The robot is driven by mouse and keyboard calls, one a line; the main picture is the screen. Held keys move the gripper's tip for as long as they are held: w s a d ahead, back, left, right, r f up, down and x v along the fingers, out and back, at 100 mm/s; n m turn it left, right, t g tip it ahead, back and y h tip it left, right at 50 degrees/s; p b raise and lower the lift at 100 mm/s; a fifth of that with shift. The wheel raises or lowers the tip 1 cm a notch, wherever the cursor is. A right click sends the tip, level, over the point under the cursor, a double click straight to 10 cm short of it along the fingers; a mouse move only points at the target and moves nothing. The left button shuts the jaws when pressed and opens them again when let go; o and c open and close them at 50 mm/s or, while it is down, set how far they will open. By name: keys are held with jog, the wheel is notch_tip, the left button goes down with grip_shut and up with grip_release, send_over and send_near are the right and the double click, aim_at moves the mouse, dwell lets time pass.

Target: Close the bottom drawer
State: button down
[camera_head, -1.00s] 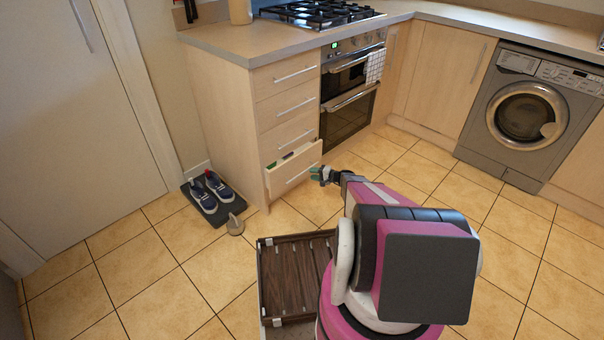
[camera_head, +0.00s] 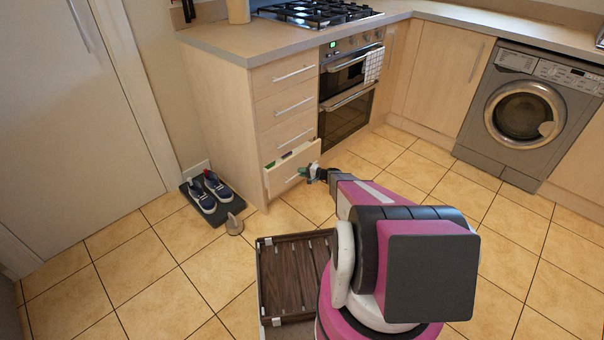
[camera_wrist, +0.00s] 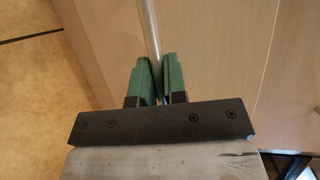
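The bottom drawer (camera_head: 292,177) stands pulled out a little from the light wood cabinet, its top open with small dark and green items inside. Its front has a horizontal metal bar handle, partly hidden by my gripper in the head view. My gripper (camera_head: 313,174) is at the right part of the drawer front. In the wrist view, the green fingers of my gripper (camera_wrist: 158,80) lie close on both sides of the metal handle (camera_wrist: 150,30), with almost no gap, and look shut on it.
The drawers above (camera_head: 285,103) are shut. An oven (camera_head: 346,110) stands right of them. Shoes on a dark mat (camera_head: 208,197), a small round object (camera_head: 234,225) and a brown tray (camera_head: 262,285) are to the left and front. Tiled floor to the right is clear.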

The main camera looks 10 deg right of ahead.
aim_at(296, 168)
jog(key=shift+w+a, duration=0.7)
jog(key=shift+w, duration=0.3)
jog(key=shift+w+a, duration=0.65)
jog(key=shift+w, duration=0.3)
jog(key=c, duration=1.2)
grip_release()
jog(key=shift+v, duration=5.35)
jog(key=s+a+r+n+g+h, duration=0.25)
jog(key=s+a+r+g, duration=0.25)
jog(key=s+a+r, duration=0.35)
jog(key=s+r+n+g+h, duration=0.1)
jog(key=s+r+h, duration=0.2)
jog(key=s+r, duration=0.4)
jog(key=s+r+n+g+h, duration=0.1)
jog(key=s+r+n+h, duration=0.1)
jog(key=s+r+h, duration=0.2)
jog(key=s+d+r+n+g+h, duration=0.1)
jog(key=s+r+h, duration=0.3)
jog(key=s+r, duration=0.7)
jog(key=shift+s+d+n, duration=0.1)
jog(key=shift+s+n, duration=0.15)
jog(key=shift+s, duration=2.8)
